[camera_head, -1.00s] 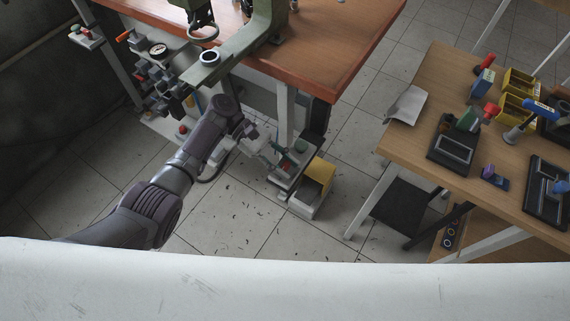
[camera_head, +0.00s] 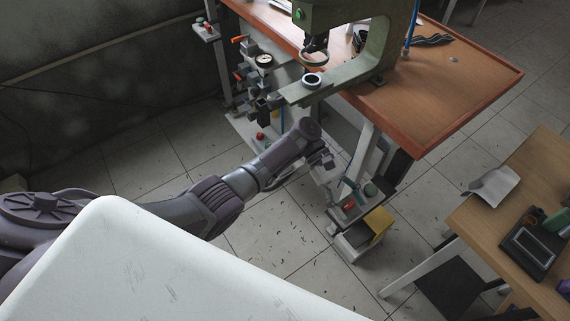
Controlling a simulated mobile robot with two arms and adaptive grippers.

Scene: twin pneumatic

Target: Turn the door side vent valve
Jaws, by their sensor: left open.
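My left arm reaches in from the left toward the workbench's underside. My left gripper (camera_head: 322,168) is open and empty, small in the picture, just left of the bench's light leg. A pneumatic assembly with a round white gauge (camera_head: 264,60) and an orange-red handle (camera_head: 239,39) stands at the bench's left end, up and left of the gripper. A low unit with a red knob (camera_head: 349,204) and a green knob (camera_head: 370,189) stands below and right of the gripper. I cannot tell which part is the door side vent valve. My right gripper is out of view.
A green press (camera_head: 384,45) stands on the orange-edged workbench (camera_head: 447,93). A wooden table (camera_head: 490,238) stands at right. My white body covers the lower left. Tiled floor is open between.

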